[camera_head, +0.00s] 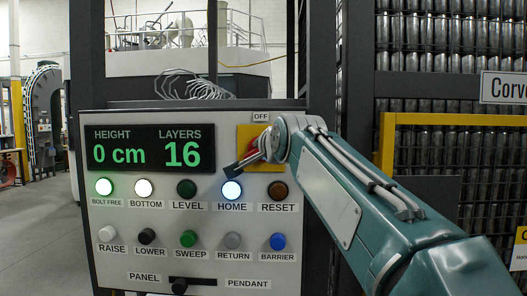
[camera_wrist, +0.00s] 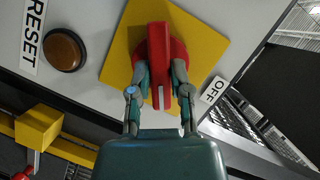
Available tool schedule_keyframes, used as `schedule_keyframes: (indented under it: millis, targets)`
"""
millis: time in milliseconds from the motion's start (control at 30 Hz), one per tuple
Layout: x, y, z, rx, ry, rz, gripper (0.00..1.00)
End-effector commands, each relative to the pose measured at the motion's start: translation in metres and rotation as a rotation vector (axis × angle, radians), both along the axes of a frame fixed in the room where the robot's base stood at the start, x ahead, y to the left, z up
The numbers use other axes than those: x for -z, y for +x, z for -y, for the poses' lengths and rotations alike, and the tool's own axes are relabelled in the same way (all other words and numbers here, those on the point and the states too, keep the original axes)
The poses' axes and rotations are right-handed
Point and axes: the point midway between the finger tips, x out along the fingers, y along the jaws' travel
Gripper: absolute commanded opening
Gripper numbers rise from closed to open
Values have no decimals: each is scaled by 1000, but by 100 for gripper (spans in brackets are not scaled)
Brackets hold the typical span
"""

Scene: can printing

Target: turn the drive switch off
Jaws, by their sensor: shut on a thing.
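The drive switch is a red rotary handle (camera_wrist: 160,55) on a yellow square plate (camera_wrist: 203,48). In the wrist view my gripper (camera_wrist: 160,85) is shut on the handle, with one finger on each side. The handle's long bar runs up and down in that view, and a pale mark shows at its lower end. The OFF label (camera_wrist: 213,90) is to the right of the handle, off the bar's line. In the head view my gripper (camera_head: 258,153) covers most of the switch; the yellow plate (camera_head: 245,132) shows beside it and the OFF label (camera_head: 261,117) is above.
The grey control panel (camera_head: 100,270) carries a display (camera_head: 152,148) reading 0 cm and 16 layers. BOLT FREE, BOTTOM and HOME lamps are lit. The RESET lamp (camera_head: 278,190) is close below my gripper. A yellow barrier frame (camera_head: 450,119) stands to the right.

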Motion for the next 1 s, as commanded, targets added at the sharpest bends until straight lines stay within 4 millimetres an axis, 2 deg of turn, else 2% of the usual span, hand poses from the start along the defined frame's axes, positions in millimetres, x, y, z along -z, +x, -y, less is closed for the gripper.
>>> schedule_keyframes:
  millis: [67, 700, 1000]
  targets:
    - [6, 2, -3, -4, -75, -18, 0]
    - [7, 3, -5, -6, -678, -42, 0]
    - [7, 3, -5, -6, -900, -49, 0]
